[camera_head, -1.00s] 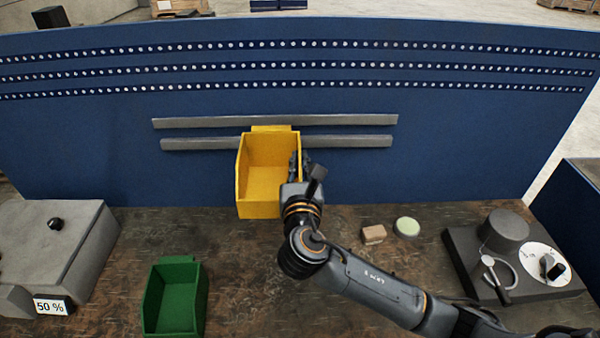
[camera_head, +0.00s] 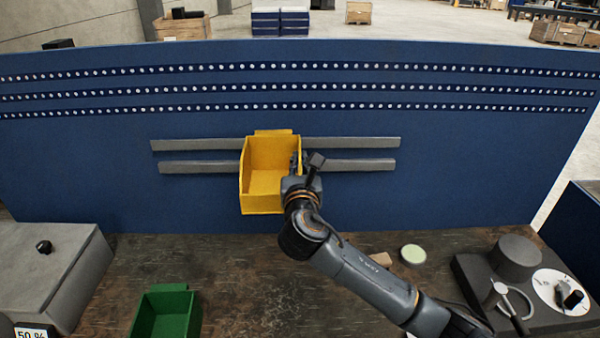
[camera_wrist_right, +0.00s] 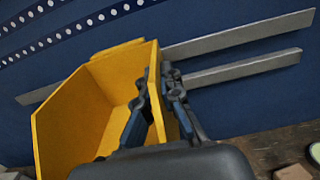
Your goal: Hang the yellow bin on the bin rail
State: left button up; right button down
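The yellow bin (camera_head: 266,184) is upright in front of the blue panel, its open side toward me. Two grey horizontal rails, an upper one (camera_head: 350,143) and a lower one (camera_head: 360,165), run behind it and stick out on both sides. The bin's back lip shows slightly above the upper rail; whether it touches the rail I cannot tell. My right gripper (camera_head: 300,163) is shut on the bin's right side wall. In the right wrist view its fingers (camera_wrist_right: 158,88) straddle that wall of the bin (camera_wrist_right: 85,105). My left gripper is not in view.
A green bin (camera_head: 165,312) stands on the dark worktop (camera_head: 245,270). A grey box (camera_head: 50,275) is at left. A pale green disc (camera_head: 413,254) and a small tan block (camera_head: 381,259) lie right of centre. A dark microscope base (camera_head: 480,285) stands at right.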

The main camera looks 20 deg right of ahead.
jog(key=shift+b+x, duration=1.15)
jog(key=shift+x, duration=0.55)
jog(key=shift+s+f, duration=0.1)
jog(key=shift+f, duration=1.05)
